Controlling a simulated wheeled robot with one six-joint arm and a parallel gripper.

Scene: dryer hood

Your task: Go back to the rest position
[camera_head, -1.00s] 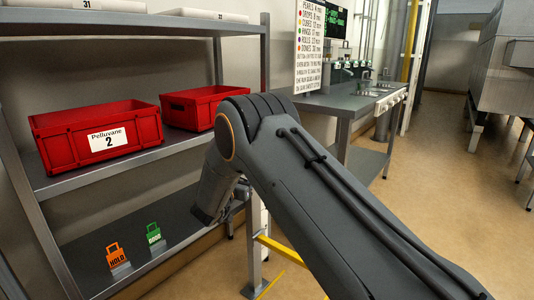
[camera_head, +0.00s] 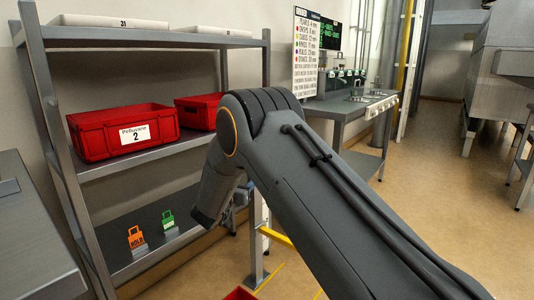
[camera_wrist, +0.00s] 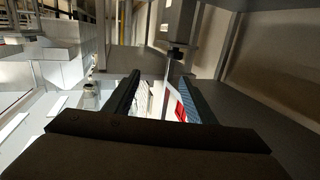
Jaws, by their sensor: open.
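My gripper (camera_wrist: 160,82) shows in the wrist view with its two dark fingers apart. I see nothing held between them; a white and red shape (camera_wrist: 179,108) shows past the fingers, and I cannot tell what it is. In the head view my arm reaches up from the lower right and bends down at the middle, in front of the shelf rack (camera_head: 165,153).
Red bins (camera_head: 100,146) stand on the middle shelf. An orange tag (camera_head: 136,238) and a green tag (camera_head: 168,221) stand on the lower shelf. A grey counter (camera_head: 35,235) is close at left. A workbench (camera_head: 345,106) stands behind. The floor (camera_head: 420,190) at right is clear.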

